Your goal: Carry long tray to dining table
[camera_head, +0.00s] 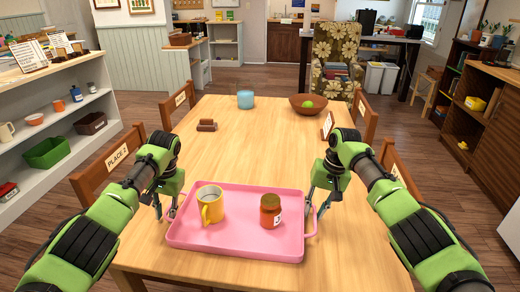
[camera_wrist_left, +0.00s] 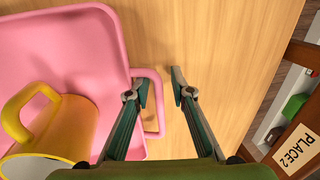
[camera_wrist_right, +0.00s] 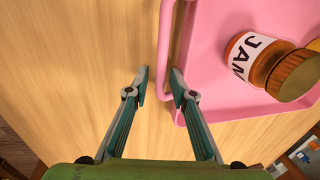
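The pink long tray (camera_head: 235,246) sits on the near part of the wooden dining table (camera_head: 262,145), looking flat on it. It bears a yellow mug (camera_head: 211,207) at its left and a jam jar (camera_head: 270,212) with a brown lid at its right. My left gripper (camera_head: 165,212) is at the tray's left handle; in the left wrist view the handle (camera_wrist_left: 160,105) lies between its open fingers. My right gripper (camera_head: 317,207) is at the right handle; in the right wrist view the handle (camera_wrist_right: 164,60) lies between its open fingers. Neither gripper visibly clamps its handle.
A blue cup (camera_head: 245,99), a wooden bowl (camera_head: 308,104) with a green fruit, and small brown blocks (camera_head: 206,125) stand at the table's far part. Chairs flank the table. A white shelf (camera_head: 70,120) is at left, a dark cabinet (camera_head: 490,120) at right. The table's middle is clear.

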